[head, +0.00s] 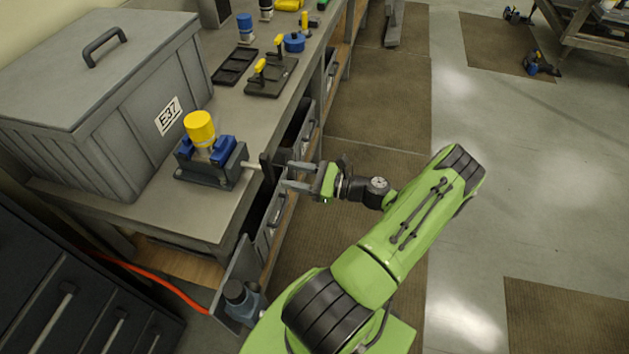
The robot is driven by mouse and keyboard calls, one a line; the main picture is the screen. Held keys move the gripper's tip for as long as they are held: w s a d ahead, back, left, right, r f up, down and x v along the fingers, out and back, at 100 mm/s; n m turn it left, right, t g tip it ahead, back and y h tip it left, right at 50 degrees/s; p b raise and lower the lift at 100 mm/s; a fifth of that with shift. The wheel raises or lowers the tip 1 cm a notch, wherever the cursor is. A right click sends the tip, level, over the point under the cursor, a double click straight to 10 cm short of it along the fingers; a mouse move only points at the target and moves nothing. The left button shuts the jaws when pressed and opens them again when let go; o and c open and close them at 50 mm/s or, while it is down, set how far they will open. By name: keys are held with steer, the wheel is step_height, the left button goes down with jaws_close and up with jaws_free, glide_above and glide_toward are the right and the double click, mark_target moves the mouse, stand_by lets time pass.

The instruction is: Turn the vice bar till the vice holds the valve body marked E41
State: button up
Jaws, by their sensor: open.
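A dark vice (210,172) with blue jaws (222,150) stands near the bench's front edge. A valve body (200,128) with a yellow top stands upright between the jaws; I cannot see the mark E41 on it, nor whether the jaws touch it. A pale screw runs right from the vice to the dark vice bar (266,168), which stands roughly upright. My gripper (288,174) is open just right of the bar, fingers pointing left at it. I cannot tell whether the bar is between the fingertips.
A large grey lidded box marked E37 (105,95) stands left of the vice. Behind it on the bench (190,218) are a dark tray (234,67), a plate with yellow-handled parts (272,77) and a blue part (294,43). Open drawers lie below the bench edge.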

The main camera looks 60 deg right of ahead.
steer(key=v, duration=0.7)
steer(key=shift+s, duration=0.3)
steer(key=shift+w, duration=0.1)
steer(key=w+a+r+n+g, duration=0.4)
steer(key=a+n+g, duration=0.3)
steer(key=a+n, duration=0.1)
steer(key=w+a+r+n+g, duration=0.4)
steer(key=a+n+g, duration=0.3)
steer(key=n, duration=0.1)
steer(key=s+a+r+n+t+h, duration=0.2)
steer(key=s+a+r+n+h, duration=0.4)
steer(key=s+a+r+n, duration=0.5)
step_height(320, 180, up, 2)
steer(key=a+n, duration=0.2)
steer(key=n, duration=0.1)
steer(key=shift+t, duration=0.3)
